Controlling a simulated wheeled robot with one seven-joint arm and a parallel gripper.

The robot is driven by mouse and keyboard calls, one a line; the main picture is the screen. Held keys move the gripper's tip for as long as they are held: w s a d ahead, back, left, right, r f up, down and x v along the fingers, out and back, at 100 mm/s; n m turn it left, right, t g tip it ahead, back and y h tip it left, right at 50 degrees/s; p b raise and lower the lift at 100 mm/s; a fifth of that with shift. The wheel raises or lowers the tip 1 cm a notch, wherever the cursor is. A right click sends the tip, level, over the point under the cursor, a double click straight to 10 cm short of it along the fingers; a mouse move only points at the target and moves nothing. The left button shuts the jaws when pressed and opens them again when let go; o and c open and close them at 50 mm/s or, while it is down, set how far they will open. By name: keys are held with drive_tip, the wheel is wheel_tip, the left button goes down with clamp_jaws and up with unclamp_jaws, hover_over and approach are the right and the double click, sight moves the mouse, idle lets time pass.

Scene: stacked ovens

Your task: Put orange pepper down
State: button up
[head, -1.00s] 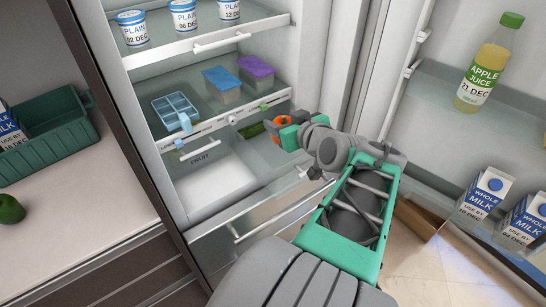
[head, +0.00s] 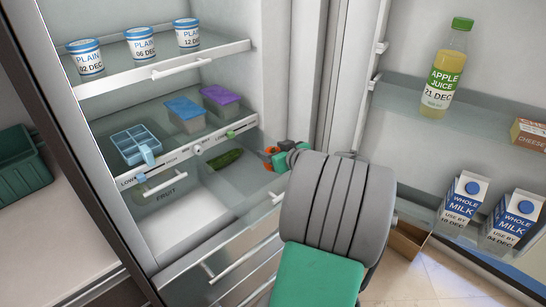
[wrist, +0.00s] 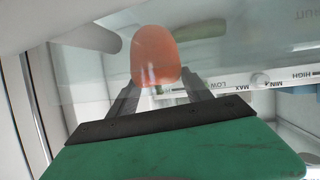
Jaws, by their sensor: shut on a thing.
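The orange pepper (wrist: 155,54) is held between the two fingers of my gripper (wrist: 158,79) in the wrist view. In the head view only a small orange part of the pepper shows at my gripper (head: 274,156), at the right side of the fridge's fruit drawer. My arm hides much of the area to the right. The fruit drawer (head: 166,195) is open and clear-walled, with a dark green vegetable (head: 226,158) lying toward its back. I cannot tell whether the pepper touches the drawer.
A blue ice tray (head: 136,144) and blue-lidded (head: 185,110) and purple-lidded (head: 220,95) boxes stand on the shelf above the drawer. The open fridge door on the right holds apple juice (head: 442,75) and milk cartons (head: 463,198). The drawer's front-left floor is clear.

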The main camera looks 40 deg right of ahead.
drive_tip(key=shift+f, duration=0.35)
drive_tip(key=shift+f+b, duration=0.35)
drive_tip(key=shift+f+b, duration=0.3)
drive_tip(key=shift+b, duration=0.1)
drive_tip(key=o, duration=1.1)
drive_tip(key=shift+f, duration=0.1)
drive_tip(key=shift+s+a, duration=0.1)
drive_tip(key=shift+s+r+p, duration=0.25)
drive_tip(key=shift+r+p, duration=0.6)
drive_tip(key=shift+p, duration=0.1)
drive_tip(key=v, duration=1.1)
drive_tip(key=shift+s+r, duration=0.1)
drive_tip(key=shift+r, duration=0.05)
